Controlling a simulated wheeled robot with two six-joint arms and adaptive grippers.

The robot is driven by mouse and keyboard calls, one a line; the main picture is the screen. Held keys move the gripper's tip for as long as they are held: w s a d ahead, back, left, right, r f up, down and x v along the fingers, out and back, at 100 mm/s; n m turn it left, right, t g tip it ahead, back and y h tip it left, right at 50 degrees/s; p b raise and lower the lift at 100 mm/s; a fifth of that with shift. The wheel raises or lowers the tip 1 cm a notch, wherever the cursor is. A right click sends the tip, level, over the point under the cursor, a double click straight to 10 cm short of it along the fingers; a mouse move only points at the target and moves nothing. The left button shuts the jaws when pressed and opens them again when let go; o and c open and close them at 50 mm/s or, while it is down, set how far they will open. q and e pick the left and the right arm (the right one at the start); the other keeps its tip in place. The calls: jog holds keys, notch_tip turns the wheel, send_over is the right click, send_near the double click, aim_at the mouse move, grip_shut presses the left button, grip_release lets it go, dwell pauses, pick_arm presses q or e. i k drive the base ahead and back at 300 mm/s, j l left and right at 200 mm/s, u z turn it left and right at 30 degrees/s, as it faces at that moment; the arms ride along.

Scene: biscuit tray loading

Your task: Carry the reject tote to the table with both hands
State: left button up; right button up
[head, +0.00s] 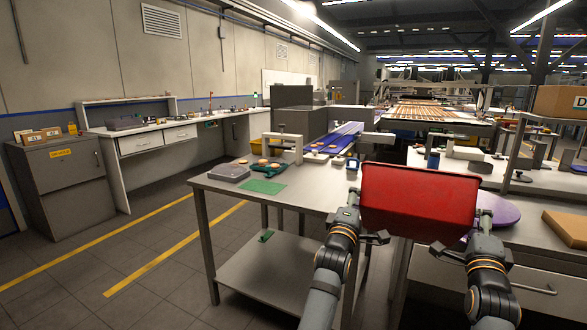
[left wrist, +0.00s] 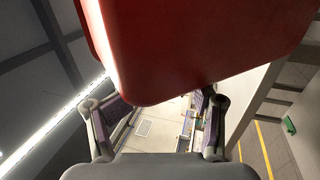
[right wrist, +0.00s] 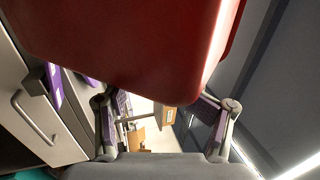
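The red tote (head: 418,205) is between my two arms in the head view, in front of the tables and slightly tilted. Its wall fills the upper part of the left wrist view (left wrist: 190,50) and the right wrist view (right wrist: 130,45). My left gripper (head: 366,216) is at its left side, and my right gripper (head: 470,248) is at its lower right. In both wrist views the fingers are spread, with background showing between them. I cannot tell how the tote is supported; its inside and underside are hidden. A grey table (head: 305,199) stands behind it to the left.
A purple disc (head: 497,208) and a cardboard box (head: 568,228) are on the right bench. The floor at left is clear, with yellow lines.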

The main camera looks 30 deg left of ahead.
aim_at(325, 197)
jog(key=i+j, duration=0.35)
jog(key=j, duration=0.15)
jog(key=i+j, duration=0.3)
jog(key=j, duration=0.2)
jog(key=i+j, duration=0.35)
jog(key=j, duration=0.15)
